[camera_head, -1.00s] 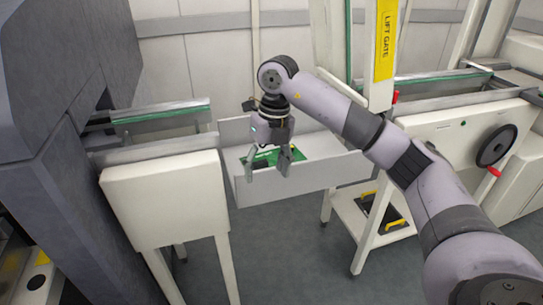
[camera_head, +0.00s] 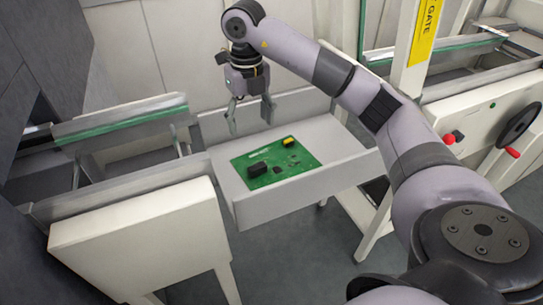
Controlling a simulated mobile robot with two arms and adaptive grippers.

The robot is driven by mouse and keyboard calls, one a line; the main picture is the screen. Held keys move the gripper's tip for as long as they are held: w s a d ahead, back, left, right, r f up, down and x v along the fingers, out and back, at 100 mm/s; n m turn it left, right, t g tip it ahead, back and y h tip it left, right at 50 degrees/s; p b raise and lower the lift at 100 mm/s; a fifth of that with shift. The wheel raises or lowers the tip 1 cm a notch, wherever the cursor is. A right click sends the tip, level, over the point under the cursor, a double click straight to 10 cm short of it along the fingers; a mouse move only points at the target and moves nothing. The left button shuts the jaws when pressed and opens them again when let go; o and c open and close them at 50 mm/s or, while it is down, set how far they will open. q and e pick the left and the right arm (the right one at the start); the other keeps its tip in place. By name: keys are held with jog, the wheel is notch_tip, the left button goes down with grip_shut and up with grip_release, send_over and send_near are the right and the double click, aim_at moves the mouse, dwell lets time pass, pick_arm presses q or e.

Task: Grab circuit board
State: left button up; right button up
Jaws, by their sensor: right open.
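A green circuit board (camera_head: 284,172) lies flat in a shallow grey tray (camera_head: 306,190) between two feeder trolleys. A black block and a yellow part show on its top. My right gripper (camera_head: 251,128) is open and empty, its fingers pointing down. In the picture it is above the board's far left edge, over the tray's back part, apart from the board. The board is in full view. My left gripper is out of view.
A white trolley with rails (camera_head: 145,228) stands on the left beside the tray. On the right is a lift gate post with a yellow label (camera_head: 424,30), and a trolley with a black handwheel (camera_head: 518,125). White wall panels stand behind.

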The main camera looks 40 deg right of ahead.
jog(key=b, duration=0.2)
send_over(257, 165)
jog(key=f, duration=0.9)
jog(key=shift+w+a+f, duration=0.15)
jog(key=shift+a+f, duration=0.15)
jog(key=shift+a, duration=0.1)
jog(key=shift+s+d+f, duration=0.1)
jog(key=shift+d+f, duration=0.1)
jog(key=shift+f, duration=1.35)
jog(key=shift+s+d+f, duration=0.1)
jog(key=shift+d+f, duration=0.05)
jog(key=shift+f, duration=1.35)
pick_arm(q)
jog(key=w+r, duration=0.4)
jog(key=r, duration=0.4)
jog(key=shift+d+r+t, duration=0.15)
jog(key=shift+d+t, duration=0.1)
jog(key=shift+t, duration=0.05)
pick_arm(e)
jog(key=shift+c, duration=0.6)
grip_shut()
